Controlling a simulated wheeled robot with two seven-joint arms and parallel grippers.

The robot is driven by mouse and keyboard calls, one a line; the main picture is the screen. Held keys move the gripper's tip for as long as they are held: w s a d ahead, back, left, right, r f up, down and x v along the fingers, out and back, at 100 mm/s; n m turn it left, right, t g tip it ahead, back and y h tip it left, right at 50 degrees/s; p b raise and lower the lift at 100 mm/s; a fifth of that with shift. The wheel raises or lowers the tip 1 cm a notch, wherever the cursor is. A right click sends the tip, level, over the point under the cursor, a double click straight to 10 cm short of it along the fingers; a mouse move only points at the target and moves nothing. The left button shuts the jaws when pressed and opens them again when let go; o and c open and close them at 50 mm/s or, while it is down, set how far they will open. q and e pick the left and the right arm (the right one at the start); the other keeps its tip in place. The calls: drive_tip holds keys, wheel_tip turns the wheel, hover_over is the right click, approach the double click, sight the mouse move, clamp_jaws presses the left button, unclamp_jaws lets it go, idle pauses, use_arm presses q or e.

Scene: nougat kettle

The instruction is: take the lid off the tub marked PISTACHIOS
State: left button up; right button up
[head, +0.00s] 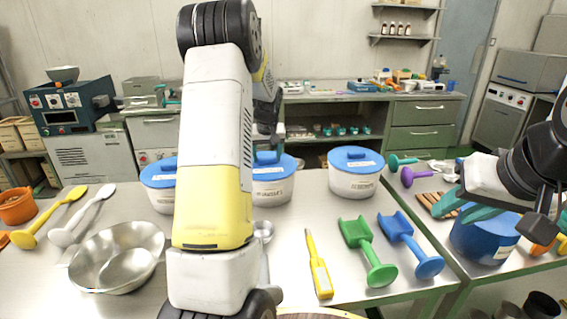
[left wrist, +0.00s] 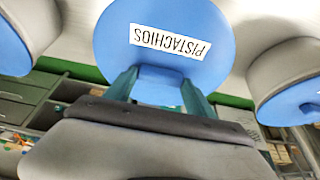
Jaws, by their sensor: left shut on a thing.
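The PISTACHIOS label shows on a blue lid (left wrist: 150,25) in the left wrist view. My left gripper (left wrist: 165,88) is shut on the lid's blue handle, one teal finger on each side. In the head view my left arm covers much of the middle; my left gripper (head: 266,150) is partly hidden over the middle blue-lidded white tub (head: 272,192), whose left side is hidden. I cannot tell whether its lid is seated or slightly raised. My right gripper (head: 466,205) has its teal fingers apart, above a blue tub (head: 485,240) at the right.
Other blue-lidded white tubs stand at left (head: 158,198) and right (head: 354,186). A steel bowl (head: 117,256), a yellow tool (head: 319,265), a green scoop (head: 367,250) and a blue scoop (head: 410,245) lie in front. Bare table shows between the right tub and the scoops.

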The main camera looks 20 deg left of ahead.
sight(267, 158)
use_arm(q)
drive_tip(key=shift+r, duration=0.15)
drive_tip(key=shift+r, duration=0.25)
wheel_tip(267, 158, up, 3)
drive_tip(key=shift+r, duration=0.1)
drive_tip(key=s+d+r, duration=0.2)
drive_tip(key=s+d, duration=0.1)
drive_tip(key=s, duration=0.4)
drive_tip(key=s+d+r, duration=0.2)
drive_tip(key=s+d, duration=0.2)
drive_tip(key=s, duration=0.3)
drive_tip(key=shift+s, duration=0.2)
drive_tip(key=shift+a, duration=0.1)
